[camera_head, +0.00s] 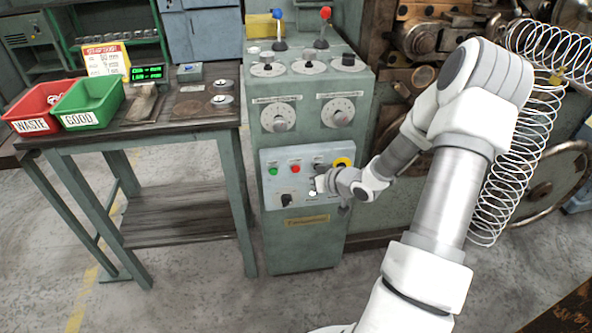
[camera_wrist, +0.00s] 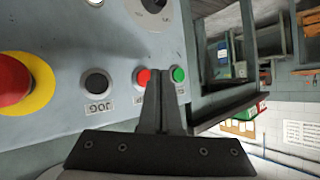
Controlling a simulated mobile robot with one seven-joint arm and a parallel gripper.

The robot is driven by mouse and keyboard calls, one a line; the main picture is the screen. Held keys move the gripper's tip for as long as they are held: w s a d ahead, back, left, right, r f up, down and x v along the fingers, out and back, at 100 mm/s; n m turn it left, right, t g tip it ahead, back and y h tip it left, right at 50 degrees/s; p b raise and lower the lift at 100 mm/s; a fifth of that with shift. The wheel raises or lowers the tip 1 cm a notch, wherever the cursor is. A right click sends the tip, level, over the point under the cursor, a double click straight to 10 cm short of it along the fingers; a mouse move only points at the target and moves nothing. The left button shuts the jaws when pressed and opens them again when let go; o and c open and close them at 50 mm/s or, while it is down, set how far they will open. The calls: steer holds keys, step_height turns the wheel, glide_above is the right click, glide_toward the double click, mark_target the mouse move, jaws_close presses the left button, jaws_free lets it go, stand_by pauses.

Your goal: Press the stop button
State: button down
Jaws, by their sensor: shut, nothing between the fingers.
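The control panel (camera_head: 303,205) on the green cabinet has a green button (camera_head: 272,171) and a red button (camera_head: 295,169), taken as the stop button. In the wrist view the red button (camera_wrist: 142,76) shows beside the green button (camera_wrist: 179,74), its label mostly hidden by my fingers. My gripper (camera_wrist: 160,75) is shut and empty, its tips overlapping the gap between these buttons in that view. In the head view my gripper (camera_head: 316,187) is at the panel, lower right of the red button. I cannot tell whether it touches the panel.
A black JOG button (camera_wrist: 97,83) and a red emergency mushroom on a yellow ring (camera_wrist: 27,82) are on the same panel. A black selector (camera_head: 288,198) is below the buttons. A workbench (camera_head: 187,137) with red and green bins stands left. A large coil spring (camera_head: 520,150) hangs right.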

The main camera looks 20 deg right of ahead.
steer(key=s, duration=0.2)
steer(key=s+a, duration=0.1)
steer(key=s, duration=0.1)
steer(key=shift+s+a, duration=0.15)
steer(key=shift+s, duration=0.25)
stand_by(0.6)
